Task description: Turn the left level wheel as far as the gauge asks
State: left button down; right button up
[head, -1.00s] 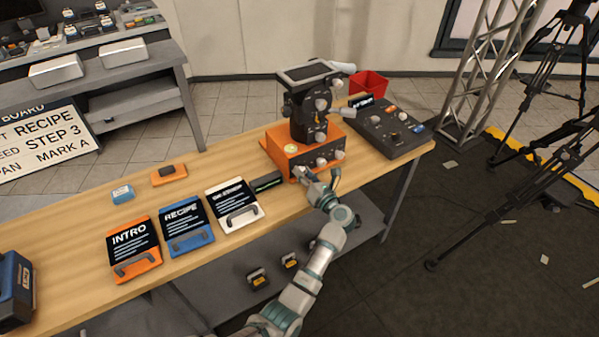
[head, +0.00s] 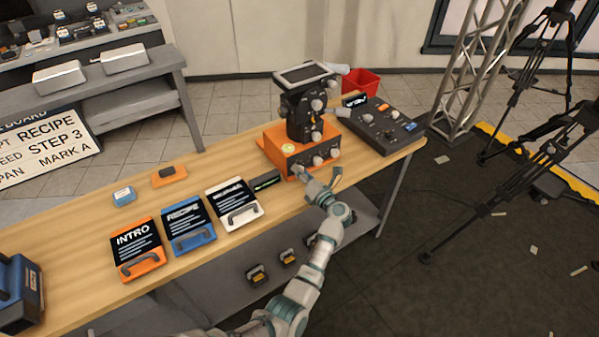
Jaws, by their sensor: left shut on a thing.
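An orange box (head: 273,150) stands on the wooden table with a black camera head (head: 303,115) on top. My right gripper is not in view.
A grey control console (head: 383,128) stands right of the box, with a red bin (head: 361,82) behind. Intro (head: 134,242), Recipe (head: 186,220) and white (head: 232,200) cards lie to the left. Tripods (head: 487,190) and a truss stand at right. The table's front edge is close.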

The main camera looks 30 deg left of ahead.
pick_arm(q)
jog(key=c, duration=0.8)
grip_release()
jog(key=shift+w+d, duration=0.25)
jog(key=shift+d, duration=0.2)
jog(key=shift+d+r, duration=0.1)
jog(key=shift+d, duration=0.05)
jog(key=shift+s+d, duration=0.25)
jog(key=shift+d, duration=0.05)
jog(key=v, duration=1.1)
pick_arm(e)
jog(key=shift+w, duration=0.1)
pick_arm(q)
jog(key=shift+d+m+t, duration=0.1)
jog(key=shift+m+t, duration=0.2)
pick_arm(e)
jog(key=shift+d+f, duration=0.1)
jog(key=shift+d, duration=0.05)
